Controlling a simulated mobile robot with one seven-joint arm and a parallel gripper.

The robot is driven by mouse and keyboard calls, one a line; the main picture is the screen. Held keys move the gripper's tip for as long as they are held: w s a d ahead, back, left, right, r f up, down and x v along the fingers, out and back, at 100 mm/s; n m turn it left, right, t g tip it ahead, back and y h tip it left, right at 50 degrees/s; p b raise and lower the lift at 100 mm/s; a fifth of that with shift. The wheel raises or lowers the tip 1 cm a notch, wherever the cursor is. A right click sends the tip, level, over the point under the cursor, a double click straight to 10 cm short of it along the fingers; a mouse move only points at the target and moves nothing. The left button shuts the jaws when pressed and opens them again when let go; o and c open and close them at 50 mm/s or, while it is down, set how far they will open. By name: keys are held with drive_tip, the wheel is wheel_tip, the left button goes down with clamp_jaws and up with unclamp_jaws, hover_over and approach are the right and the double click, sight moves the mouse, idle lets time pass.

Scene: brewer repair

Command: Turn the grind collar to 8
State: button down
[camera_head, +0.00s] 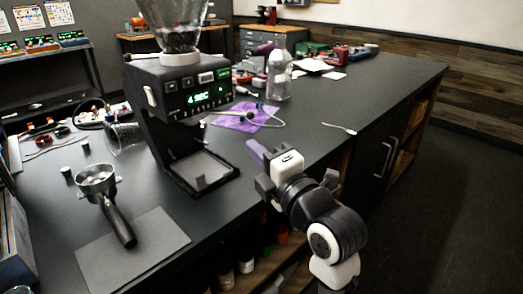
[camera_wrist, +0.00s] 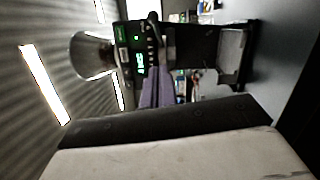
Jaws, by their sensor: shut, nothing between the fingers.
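The black grinder (camera_head: 170,90) stands on the dark worktop with a clear hopper (camera_head: 178,28) of dark beans on top. The pale grind collar (camera_head: 181,58) is the ring at the hopper's base; its numbers are too small to read. My gripper (camera_head: 256,154) has purple fingers, shut and empty, to the right of the grinder, below and apart from the collar. In the wrist view, turned sideways, the grinder (camera_wrist: 190,42) lies beyond my fingers (camera_wrist: 156,88), with the hopper (camera_wrist: 90,55) to the left. The collar is not clear there.
A portafilter (camera_head: 100,182) rests at the left near a grey mat (camera_head: 133,250). A purple cloth (camera_head: 242,116) and a clear bottle (camera_head: 279,75) are behind my gripper. A spoon (camera_head: 340,128) lies to the right, where the worktop is mostly clear.

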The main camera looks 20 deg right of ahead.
sight(244, 116)
drive_tip(key=shift+w+d+r+p, duration=0.25)
drive_tip(key=shift+w+p, duration=0.35)
drive_tip(key=shift+w, duration=0.85)
drive_tip(key=shift+w+d+r+p, duration=0.25)
drive_tip(key=shift+w+p, duration=0.4)
drive_tip(key=shift+w, duration=0.75)
drive_tip(key=shift+w+d+r+p, duration=0.25)
drive_tip(key=shift+w+p, duration=0.35)
drive_tip(key=shift+w, duration=0.85)
drive_tip(key=w+d+b, duration=0.1)
drive_tip(key=b, duration=0.2)
drive_tip(key=shift+r, duration=0.15)
drive_tip(key=shift+a, duration=0.1)
